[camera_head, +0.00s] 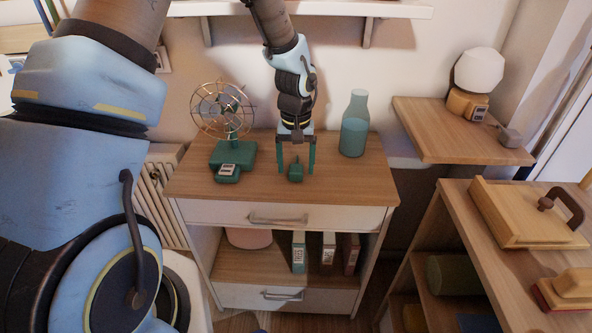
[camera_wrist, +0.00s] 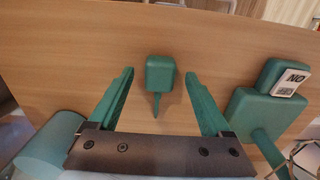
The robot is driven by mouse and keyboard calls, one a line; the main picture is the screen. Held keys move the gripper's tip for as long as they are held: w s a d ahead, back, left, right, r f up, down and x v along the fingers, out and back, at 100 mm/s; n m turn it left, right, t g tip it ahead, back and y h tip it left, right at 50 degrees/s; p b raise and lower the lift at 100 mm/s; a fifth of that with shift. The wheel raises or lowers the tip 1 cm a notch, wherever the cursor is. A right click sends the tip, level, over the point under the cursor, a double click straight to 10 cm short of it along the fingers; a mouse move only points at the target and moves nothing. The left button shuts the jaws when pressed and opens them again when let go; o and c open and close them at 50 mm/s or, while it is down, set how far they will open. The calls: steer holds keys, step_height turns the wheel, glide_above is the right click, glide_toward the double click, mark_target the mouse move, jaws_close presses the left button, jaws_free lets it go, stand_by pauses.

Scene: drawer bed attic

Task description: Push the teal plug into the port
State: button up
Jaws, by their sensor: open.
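A small teal plug (camera_head: 296,172) lies on the wooden cabinet top. In the wrist view the plug (camera_wrist: 160,72) has a blocky body and a thin tail toward my gripper. My gripper (camera_head: 296,168) points down over it, its two teal fingers open. In the wrist view my gripper (camera_wrist: 160,73) has one finger on each side of the plug, with gaps on both sides. A teal box with a white label (camera_head: 228,172) sits at the front of the fan's base; it also shows in the wrist view (camera_wrist: 284,77). I cannot make out a port opening.
A wire-cage fan (camera_head: 224,108) on a teal base stands left of my gripper. A teal glass bottle (camera_head: 354,125) stands to the right. The cabinet top (camera_head: 345,182) is clear in front right. A side shelf (camera_head: 450,140) holds a lamp (camera_head: 474,82).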

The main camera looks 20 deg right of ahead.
steer(key=shift+f, duration=0.7)
steer(key=shift+c, duration=0.2)
jaws_close()
steer(key=shift+r, duration=0.2)
steer(key=shift+r, duration=0.55)
step_height(320, 180, up, 2)
steer(key=shift+r+b, duration=0.1)
steer(key=shift+b, duration=0.45)
steer(key=s+a+b, duration=0.2)
steer(key=s+a, duration=0.1)
steer(key=s, duration=0.5)
steer(key=s+a+b, duration=0.2)
steer(key=s+a, duration=0.2)
steer(key=s, duration=0.4)
steer(key=shift+s+a, duration=0.2)
steer(key=shift+a, duration=0.1)
